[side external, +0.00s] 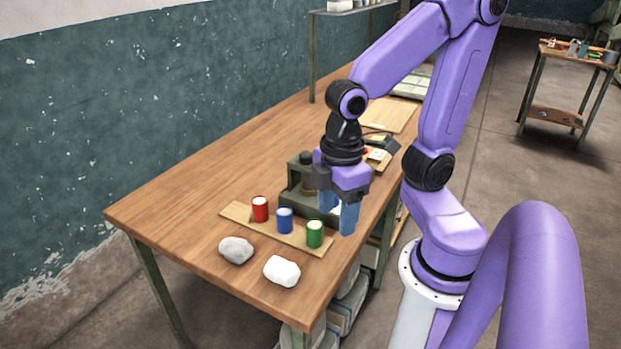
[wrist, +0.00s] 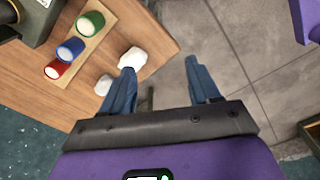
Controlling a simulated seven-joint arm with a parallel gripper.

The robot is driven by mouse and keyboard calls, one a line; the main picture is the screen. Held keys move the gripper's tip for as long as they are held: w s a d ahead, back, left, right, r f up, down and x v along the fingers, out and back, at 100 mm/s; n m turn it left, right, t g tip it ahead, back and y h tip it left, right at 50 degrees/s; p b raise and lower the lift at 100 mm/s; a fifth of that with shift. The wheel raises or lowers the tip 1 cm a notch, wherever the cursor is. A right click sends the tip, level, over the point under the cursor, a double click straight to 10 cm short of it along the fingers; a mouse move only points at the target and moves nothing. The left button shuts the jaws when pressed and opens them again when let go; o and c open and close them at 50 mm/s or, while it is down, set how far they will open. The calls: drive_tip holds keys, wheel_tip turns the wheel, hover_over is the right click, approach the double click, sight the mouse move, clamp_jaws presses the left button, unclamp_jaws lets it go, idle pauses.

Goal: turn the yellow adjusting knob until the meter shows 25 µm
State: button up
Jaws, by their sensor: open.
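My gripper (side external: 338,216) points down beside the dark green instrument (side external: 295,200), near the table's right edge. The instrument has a dark upright part and stands behind the row of cups; my gripper hides part of it. In the wrist view, my gripper's two blue fingers (wrist: 160,66) are spread apart with nothing between them, over the table edge and floor. A dark green body with a pale label (wrist: 38,18) is cut off at the top left there. I cannot make out the yellow knob or a meter reading in either view.
Red (side external: 260,209), blue (side external: 285,220) and green (side external: 315,233) cups stand on a wooden strip (side external: 237,212). A grey lump (side external: 236,250) and a white lump (side external: 282,271) lie in front. A dark device (side external: 383,142) is behind my gripper. The table's left side is clear.

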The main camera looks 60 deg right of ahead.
drive_tip(key=w+d+r+m, duration=0.2)
drive_tip(key=w+d+m, duration=0.1)
drive_tip(key=w+d, duration=0.65)
drive_tip(key=w+d+r+m, duration=0.1)
drive_tip(key=w+d+m, duration=0.35)
drive_tip(key=w, duration=0.75)
drive_tip(key=d+m, duration=0.2)
drive_tip(key=d, duration=2.5)
drive_tip(key=f, duration=1.7)
drive_tip(key=shift+s+a, duration=0.1)
drive_tip(key=shift+s, duration=0.25)
drive_tip(key=c, duration=1)
